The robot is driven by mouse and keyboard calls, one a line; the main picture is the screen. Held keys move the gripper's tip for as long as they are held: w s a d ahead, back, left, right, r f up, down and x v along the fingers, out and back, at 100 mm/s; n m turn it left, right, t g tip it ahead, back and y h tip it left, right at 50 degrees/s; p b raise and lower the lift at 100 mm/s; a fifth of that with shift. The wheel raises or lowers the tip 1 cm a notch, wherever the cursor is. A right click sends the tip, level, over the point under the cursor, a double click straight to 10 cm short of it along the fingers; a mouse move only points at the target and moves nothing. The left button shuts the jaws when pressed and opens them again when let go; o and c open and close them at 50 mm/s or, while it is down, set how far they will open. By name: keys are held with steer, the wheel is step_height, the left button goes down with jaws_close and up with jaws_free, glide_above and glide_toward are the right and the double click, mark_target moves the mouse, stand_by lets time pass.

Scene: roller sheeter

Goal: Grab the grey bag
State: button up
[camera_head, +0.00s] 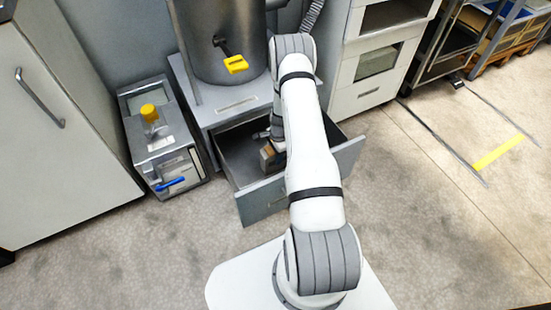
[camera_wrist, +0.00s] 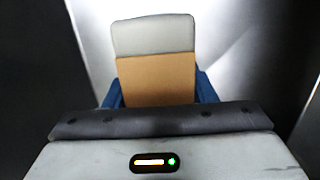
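My gripper (camera_head: 273,148) is down inside the open grey drawer (camera_head: 262,203), partly hidden behind my own arm. A small tan and grey block shape shows beside it in the head view. In the wrist view a flat upright piece, pale grey above and tan below, stands straight ahead of the gripper body, with blue parts at both sides. I cannot tell whether this piece is a finger of mine or something in the drawer. I cannot make out a grey bag for certain, nor a gap between fingertips.
A metal cylinder (camera_head: 222,45) with a yellow handle (camera_head: 236,64) stands above the drawer. A small grey box unit (camera_head: 160,140) with a yellow knob and blue lever is at left, beside a white cabinet (camera_head: 55,130). Floor (camera_head: 450,230) at right is clear.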

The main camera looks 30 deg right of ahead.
steer(key=c, duration=0.8)
